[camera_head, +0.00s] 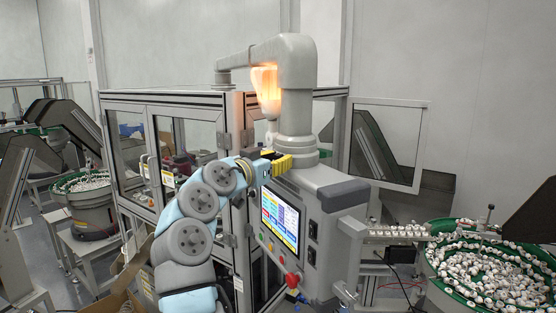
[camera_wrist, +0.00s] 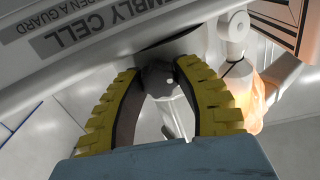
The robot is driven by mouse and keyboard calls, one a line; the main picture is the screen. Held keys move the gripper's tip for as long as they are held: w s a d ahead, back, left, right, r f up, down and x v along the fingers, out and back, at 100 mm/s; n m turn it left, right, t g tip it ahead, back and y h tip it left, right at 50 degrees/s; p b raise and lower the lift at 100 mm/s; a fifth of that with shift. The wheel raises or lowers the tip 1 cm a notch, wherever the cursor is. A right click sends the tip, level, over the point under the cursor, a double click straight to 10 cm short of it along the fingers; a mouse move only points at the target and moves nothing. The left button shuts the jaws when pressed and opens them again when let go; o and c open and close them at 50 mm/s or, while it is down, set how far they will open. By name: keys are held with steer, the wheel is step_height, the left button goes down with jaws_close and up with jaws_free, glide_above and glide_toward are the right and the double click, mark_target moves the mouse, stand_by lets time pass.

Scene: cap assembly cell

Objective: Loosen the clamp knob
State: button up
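My gripper (camera_wrist: 158,70) has two ribbed yellow fingers with dark inner pads, shown from behind in the wrist view. A dark grey knob (camera_wrist: 158,80), which looks like the clamp knob, sits between the fingertips. The tips are very close to its two sides; I cannot tell whether they touch or grip it. In the head view my gripper (camera_head: 277,162) is at the base of the thick grey column (camera_head: 297,110), above the control panel. The knob is hidden there behind the fingers.
The panel has a lit screen (camera_head: 280,216) and a red button (camera_head: 292,280). A lamp glows orange (camera_head: 266,92) under the overhead arm. A framed guarded cabinet (camera_head: 175,97) stands behind my arm. A green bowl of caps (camera_head: 490,275) is at right, another bowl (camera_head: 88,188) at left.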

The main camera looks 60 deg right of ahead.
jaws_close()
steer(key=shift+n, duration=0.4)
steer(key=shift+f+n+b, duration=0.1)
steer(key=shift+n+b, duration=0.45)
steer(key=shift+n, duration=0.35)
steer(key=n, duration=0.4)
steer(key=shift+w, duration=0.1)
steer(key=shift+n+p, duration=0.4)
steer(key=shift+n, duration=0.8)
steer(key=o, duration=1)
jaws_free()
steer(key=shift+c, duration=0.2)
